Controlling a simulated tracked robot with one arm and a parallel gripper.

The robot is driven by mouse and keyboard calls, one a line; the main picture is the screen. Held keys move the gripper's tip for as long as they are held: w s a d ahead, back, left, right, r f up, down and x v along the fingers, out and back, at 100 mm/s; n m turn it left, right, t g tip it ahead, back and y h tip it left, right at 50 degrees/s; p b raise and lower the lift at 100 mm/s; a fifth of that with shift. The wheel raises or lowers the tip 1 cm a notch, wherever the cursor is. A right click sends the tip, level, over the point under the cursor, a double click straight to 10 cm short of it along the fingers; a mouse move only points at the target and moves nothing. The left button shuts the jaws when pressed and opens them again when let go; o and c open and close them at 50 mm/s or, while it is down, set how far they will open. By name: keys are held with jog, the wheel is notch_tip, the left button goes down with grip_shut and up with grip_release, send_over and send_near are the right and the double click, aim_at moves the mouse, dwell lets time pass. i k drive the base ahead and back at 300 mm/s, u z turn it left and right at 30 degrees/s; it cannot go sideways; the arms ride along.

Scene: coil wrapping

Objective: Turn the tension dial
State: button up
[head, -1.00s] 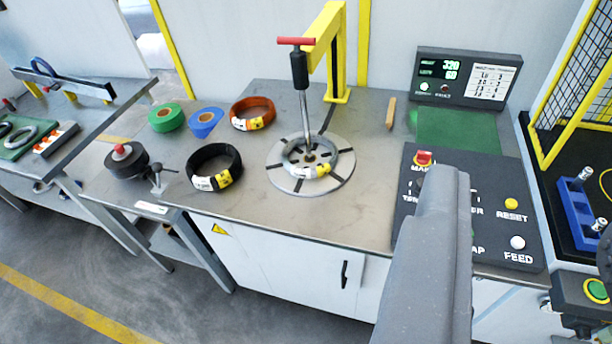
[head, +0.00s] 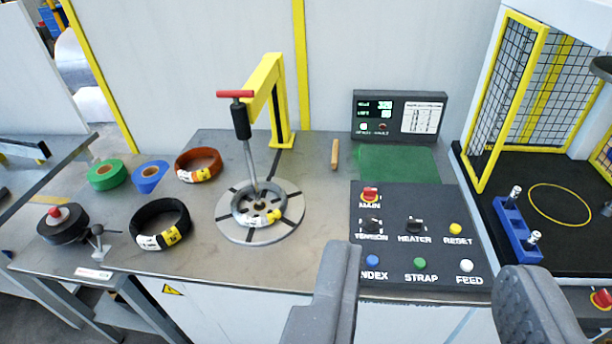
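The tension dial (head: 371,226) is a small black knob on the dark control panel (head: 395,207), above the label "TENSION". It sits below the red and yellow MAIN switch (head: 370,195) and left of the similar black HEATER knob (head: 414,225). My gripper (head: 429,257) is open and empty, its two grey fingers wide apart at the lower right. The left finger overlaps the panel's lower left corner, below the dial. The right finger is past the panel's right edge. Neither finger appears to touch the dial.
The panel also has a yellow RESET button (head: 455,229) and blue, green and white buttons in its bottom row. A display box (head: 398,117) stands behind a green mat (head: 394,161). Left is a turntable (head: 262,232) with a coil and a red-handled lever. A mesh guard (head: 512,95) stands right.

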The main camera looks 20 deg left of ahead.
aim_at(370, 224)
jog(key=u, duration=0.05)
jog(key=k, duration=0.4)
jog(key=z, duration=0.35)
jog(key=i, duration=1.6)
jog(key=u, duration=0.5)
